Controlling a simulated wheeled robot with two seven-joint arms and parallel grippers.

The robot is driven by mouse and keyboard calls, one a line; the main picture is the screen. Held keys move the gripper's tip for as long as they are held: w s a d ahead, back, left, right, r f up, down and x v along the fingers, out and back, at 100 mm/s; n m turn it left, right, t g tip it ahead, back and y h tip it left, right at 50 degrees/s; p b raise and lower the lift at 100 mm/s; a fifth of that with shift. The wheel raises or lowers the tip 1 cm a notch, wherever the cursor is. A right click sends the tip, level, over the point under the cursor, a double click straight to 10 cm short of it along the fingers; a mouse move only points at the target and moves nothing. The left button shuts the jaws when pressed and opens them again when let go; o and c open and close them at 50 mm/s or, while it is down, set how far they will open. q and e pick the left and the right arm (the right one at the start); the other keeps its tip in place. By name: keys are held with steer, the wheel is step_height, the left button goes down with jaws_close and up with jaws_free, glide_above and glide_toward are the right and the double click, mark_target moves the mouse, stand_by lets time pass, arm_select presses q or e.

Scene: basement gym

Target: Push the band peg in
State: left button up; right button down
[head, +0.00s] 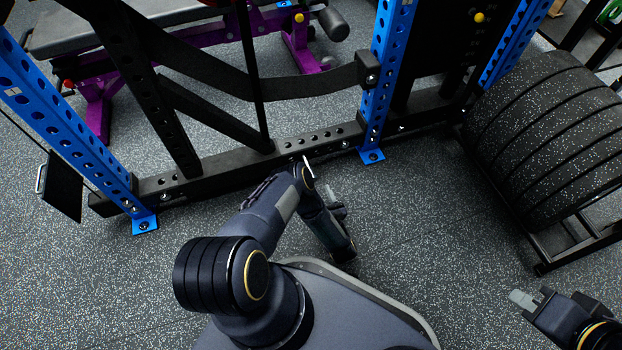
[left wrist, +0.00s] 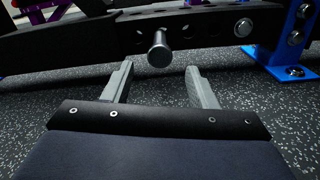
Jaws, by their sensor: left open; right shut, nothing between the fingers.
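In the head view my left arm reaches to the beam and covers part of that area, so I cannot make out the peg clearly there. My right gripper (head: 523,299) is shut and empty over the floor at the lower right.
Blue uprights (head: 385,75) with bolted feet stand along the beam, one right of the peg. A rack of black weight plates (head: 545,135) stands at the right. A purple-framed bench (head: 200,50) is behind. The speckled floor (head: 430,235) between is clear.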

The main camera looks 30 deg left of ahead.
arm_select(q)
steer(key=x, duration=0.7)
steer(key=shift+w+a, duration=0.15)
steer(key=shift+a, duration=0.05)
jaws_close()
